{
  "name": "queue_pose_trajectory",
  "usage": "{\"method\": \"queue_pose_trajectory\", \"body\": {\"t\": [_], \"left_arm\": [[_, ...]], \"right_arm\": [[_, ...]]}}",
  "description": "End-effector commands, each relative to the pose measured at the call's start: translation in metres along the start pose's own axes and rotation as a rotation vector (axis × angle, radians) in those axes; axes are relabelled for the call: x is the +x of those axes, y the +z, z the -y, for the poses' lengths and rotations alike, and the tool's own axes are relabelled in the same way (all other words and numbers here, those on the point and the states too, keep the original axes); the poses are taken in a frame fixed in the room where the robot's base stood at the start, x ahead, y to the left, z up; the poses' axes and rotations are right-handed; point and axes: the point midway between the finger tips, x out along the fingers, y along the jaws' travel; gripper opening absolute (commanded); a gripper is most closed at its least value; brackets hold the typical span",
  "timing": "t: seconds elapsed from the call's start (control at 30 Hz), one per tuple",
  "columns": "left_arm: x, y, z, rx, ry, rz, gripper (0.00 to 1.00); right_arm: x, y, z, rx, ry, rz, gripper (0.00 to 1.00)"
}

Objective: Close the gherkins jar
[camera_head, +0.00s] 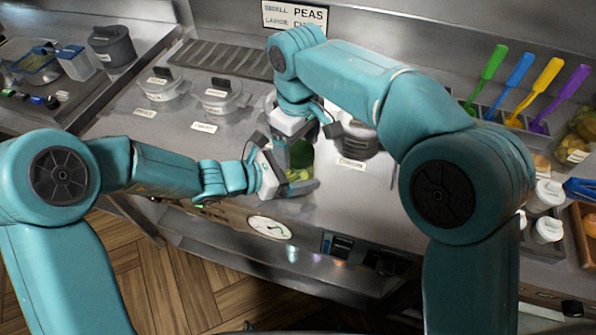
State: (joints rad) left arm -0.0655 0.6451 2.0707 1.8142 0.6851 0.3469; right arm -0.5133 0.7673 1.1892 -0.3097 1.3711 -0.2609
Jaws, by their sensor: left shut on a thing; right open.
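The gherkins jar (299,175) stands near the front edge of the steel counter, in the middle of the camera_head view. Its lower part shows yellow-green contents, and its upper part (301,152) is dark green. My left gripper (285,172) comes in from the left and is shut on the jar's body. My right gripper (303,136) points down just above the jar's top, open, with its fingers spread to either side. The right gripper hides the jar's top, so I cannot tell how the lid sits.
Lidded pots (217,100) with labels stand behind to the left, and another pot (358,141) is close right of the jar. Coloured spatulas (520,75) and white-lidded containers (546,195) are at the right. A round dial (269,227) is on the counter's front.

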Motion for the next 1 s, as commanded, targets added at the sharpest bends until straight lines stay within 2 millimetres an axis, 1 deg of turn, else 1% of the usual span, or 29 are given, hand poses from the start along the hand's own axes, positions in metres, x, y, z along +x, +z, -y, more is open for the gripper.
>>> {"method": "queue_pose_trajectory", "body": {"t": [0.1, 0.33, 0.37, 0.4, 0.47, 0.5, 0.6, 0.67, 0.77, 1.0], "left_arm": [[-0.0002, 0.0009, -0.0004, 0.001, 0.001, 0.002, 0.01], [-0.0002, 0.0010, -0.0004, 0.001, 0.001, 0.002, 0.01], [-0.0002, 0.0010, -0.0004, 0.001, 0.001, 0.002, 0.01], [-0.0002, 0.0009, -0.0004, 0.001, 0.001, 0.002, 0.01], [-0.0002, 0.0009, -0.0003, 0.001, 0.001, 0.002, 0.01], [-0.0002, 0.0009, -0.0003, 0.001, 0.001, 0.002, 0.01], [-0.0002, 0.0009, -0.0003, 0.001, 0.000, 0.002, 0.01], [-0.0002, 0.0009, -0.0002, 0.001, 0.000, 0.002, 0.01], [-0.0003, 0.0009, -0.0002, 0.001, 0.000, 0.002, 0.01], [-0.0003, 0.0009, -0.0002, 0.001, 0.000, 0.002, 0.01]], "right_arm": [[0.0037, 0.0003, -0.0001, 0.001, 0.000, 0.000, 0.82], [0.0040, 0.0001, -0.0001, 0.001, 0.000, 0.000, 0.82], [0.0040, 0.0001, -0.0001, 0.001, 0.000, 0.000, 0.72], [0.0040, 0.0001, 0.0000, 0.001, -0.001, 0.000, 0.59], [0.0039, 0.0001, -0.0001, 0.001, 0.000, 0.000, 0.40], [0.0039, 0.0001, -0.0002, 0.001, 0.000, 0.000, 0.35], [0.0038, 0.0001, -0.0004, 0.013, 0.000, 0.000, 0.35], [0.0038, 0.0002, -0.0005, 0.057, 0.001, 0.000, 0.35], [0.0038, 0.0003, -0.0007, 0.229, 0.001, 0.000, 0.35], [0.0042, 0.0007, -0.0012, 0.858, 0.002, -0.001, 0.35]]}}
